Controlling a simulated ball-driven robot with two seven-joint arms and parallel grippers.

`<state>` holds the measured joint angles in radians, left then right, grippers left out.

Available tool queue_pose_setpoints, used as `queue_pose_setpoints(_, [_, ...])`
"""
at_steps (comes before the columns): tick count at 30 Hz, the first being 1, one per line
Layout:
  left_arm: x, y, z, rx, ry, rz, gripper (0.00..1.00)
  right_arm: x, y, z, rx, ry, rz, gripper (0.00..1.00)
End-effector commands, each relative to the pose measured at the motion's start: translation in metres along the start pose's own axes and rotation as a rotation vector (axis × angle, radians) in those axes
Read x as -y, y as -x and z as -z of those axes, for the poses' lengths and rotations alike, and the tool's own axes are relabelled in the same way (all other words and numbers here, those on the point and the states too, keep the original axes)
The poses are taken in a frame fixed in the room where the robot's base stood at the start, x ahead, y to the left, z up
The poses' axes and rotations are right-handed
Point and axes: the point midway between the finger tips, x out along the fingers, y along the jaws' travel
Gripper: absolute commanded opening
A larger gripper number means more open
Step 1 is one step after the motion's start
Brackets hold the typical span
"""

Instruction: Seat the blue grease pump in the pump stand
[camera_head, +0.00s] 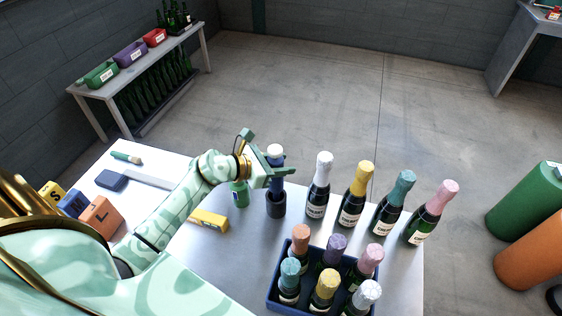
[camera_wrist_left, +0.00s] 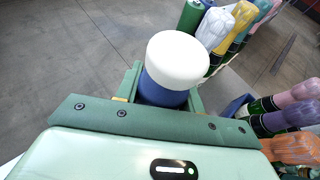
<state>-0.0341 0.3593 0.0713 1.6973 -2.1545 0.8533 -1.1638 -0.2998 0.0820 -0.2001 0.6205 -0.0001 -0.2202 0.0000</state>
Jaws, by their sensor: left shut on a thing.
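The blue grease pump (camera_head: 275,184) is upright with a white cap on top. My left gripper (camera_head: 277,171) is shut on it from the left side. The pump stand, a dark round cup (camera_head: 276,207), stands on the table directly below the pump. The pump's lower end meets the cup's mouth in the head view; I cannot tell how deep it sits. In the left wrist view the white cap and blue body of the pump (camera_wrist_left: 166,97) show between the jaws of my left gripper (camera_wrist_left: 166,100); the stand is hidden there. My right gripper does not show.
Several foil-topped bottles (camera_head: 318,190) stand to the right. A blue crate (camera_head: 272,296) with more bottles is in front. Lettered blocks (camera_head: 100,215) lie at the left.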

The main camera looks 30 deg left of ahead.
Motion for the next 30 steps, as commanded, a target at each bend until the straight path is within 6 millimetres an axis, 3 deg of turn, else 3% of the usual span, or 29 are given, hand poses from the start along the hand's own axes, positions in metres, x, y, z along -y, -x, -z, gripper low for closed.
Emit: queue_pose_setpoints(30, [0.000,-0.024,0.057,-0.001,-0.001,0.000,0.01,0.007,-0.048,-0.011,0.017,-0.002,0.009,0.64])
